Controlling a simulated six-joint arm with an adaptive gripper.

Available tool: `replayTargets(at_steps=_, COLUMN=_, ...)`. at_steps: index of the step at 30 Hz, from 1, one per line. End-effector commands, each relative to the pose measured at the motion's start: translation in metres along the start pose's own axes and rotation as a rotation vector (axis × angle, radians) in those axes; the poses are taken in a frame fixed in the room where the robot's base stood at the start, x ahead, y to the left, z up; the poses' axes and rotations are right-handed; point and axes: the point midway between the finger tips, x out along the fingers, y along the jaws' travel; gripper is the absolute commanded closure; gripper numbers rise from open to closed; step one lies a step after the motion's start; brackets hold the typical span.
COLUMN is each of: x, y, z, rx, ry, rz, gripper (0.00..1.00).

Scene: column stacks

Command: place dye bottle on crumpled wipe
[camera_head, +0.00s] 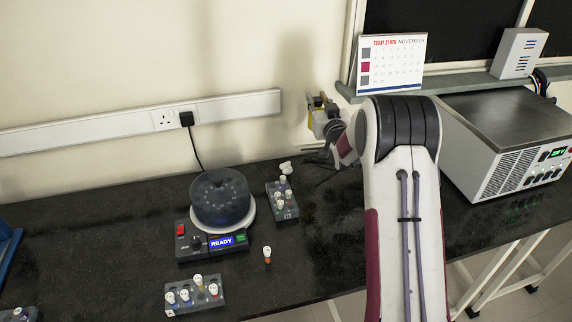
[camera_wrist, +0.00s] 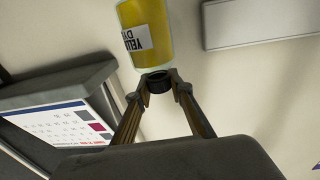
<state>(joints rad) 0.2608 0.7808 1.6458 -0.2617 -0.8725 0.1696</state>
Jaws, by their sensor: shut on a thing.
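My gripper (camera_wrist: 160,88) is shut on the black cap of the yellow dye bottle (camera_wrist: 143,25) in the wrist view; the label reads "YELLO…" and part of the bottle is cut off by the frame. In the head view my gripper (camera_head: 322,104) holds the bottle (camera_head: 318,119) small and partly covered, high above the bench near the wall. A small white lump, seemingly the crumpled wipe (camera_head: 286,168), lies on the bench below and left of the bottle, behind a vial rack. The bottle is well apart from the wipe.
A vial rack (camera_head: 283,202) stands just in front of the wipe. A centrifuge (camera_head: 219,207) stands left of it, with a lone vial (camera_head: 267,256) and another rack (camera_head: 193,295) in front. A calendar (camera_head: 391,64) stands on the ledge; a metal instrument (camera_head: 507,130) stands right.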

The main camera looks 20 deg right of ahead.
Motion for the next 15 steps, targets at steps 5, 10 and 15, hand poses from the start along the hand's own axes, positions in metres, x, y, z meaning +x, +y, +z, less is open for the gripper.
replayTargets(at_steps=5, x=0.006, y=-0.010, z=0.000, rx=-0.001, ry=0.002, rz=-0.084, gripper=1.00)
replayTargets(at_steps=10, x=0.011, y=-0.027, z=0.003, rx=-0.001, ry=0.002, rz=-0.175, gripper=1.00)
replayTargets(at_steps=15, x=0.013, y=-0.053, z=0.010, rx=-0.001, ry=0.002, rz=-0.282, gripper=1.00)
